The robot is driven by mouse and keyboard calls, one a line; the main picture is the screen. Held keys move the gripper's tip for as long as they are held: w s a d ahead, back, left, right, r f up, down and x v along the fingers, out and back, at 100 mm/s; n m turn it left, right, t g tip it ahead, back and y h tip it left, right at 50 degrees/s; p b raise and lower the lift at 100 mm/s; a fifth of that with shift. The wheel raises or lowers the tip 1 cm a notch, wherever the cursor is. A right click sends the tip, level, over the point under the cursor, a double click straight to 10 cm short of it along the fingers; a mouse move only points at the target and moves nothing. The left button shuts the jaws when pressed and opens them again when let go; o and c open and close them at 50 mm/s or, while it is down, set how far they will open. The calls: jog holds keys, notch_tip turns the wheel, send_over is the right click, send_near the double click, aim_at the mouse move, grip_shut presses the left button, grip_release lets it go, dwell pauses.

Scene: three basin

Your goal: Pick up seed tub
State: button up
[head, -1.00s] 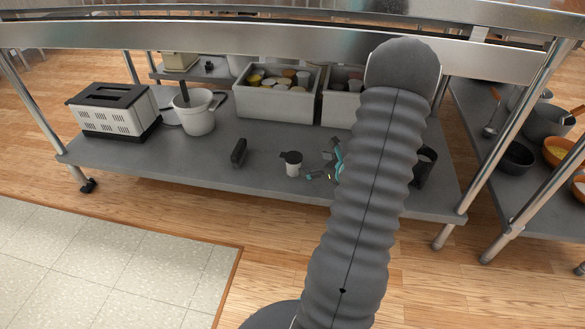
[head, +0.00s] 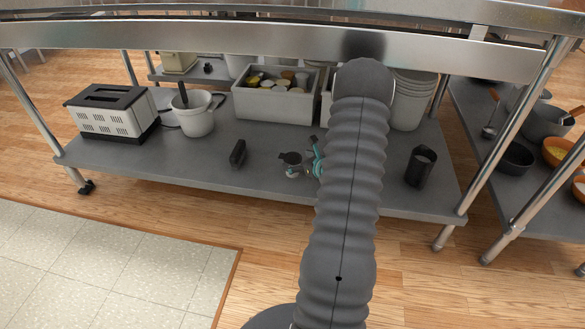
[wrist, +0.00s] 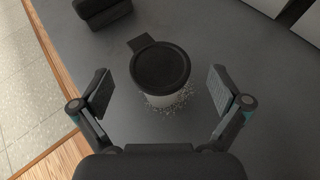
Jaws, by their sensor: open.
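The seed tub, a small pale tub with a black lid (wrist: 160,68), stands upright on the grey lower shelf in the wrist view. A tab sticks out from the lid, and a speckled pattern shows around the tub's lower part. In the head view the tub (head: 291,158) is near the shelf's front edge, partly covered by my gripper. My gripper (wrist: 160,91) is open, with one finger on each side of the tub and a visible gap to both. In the head view my gripper (head: 306,164) shows only partly beside my arm.
A small black object (head: 238,153) lies left of the tub. A dark cup (head: 420,166) stands to the right. Behind are a white pot (head: 197,118), a toaster (head: 110,110) and a bin of containers (head: 272,106). The tabletop rail (head: 250,40) runs above the shelf.

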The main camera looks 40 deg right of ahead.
jog(key=shift+x, duration=1.45)
jog(key=shift+c, duration=0.3)
jog(key=c, duration=1.4)
jog(key=shift+o, duration=0.2)
jog(key=shift+r, duration=0.1)
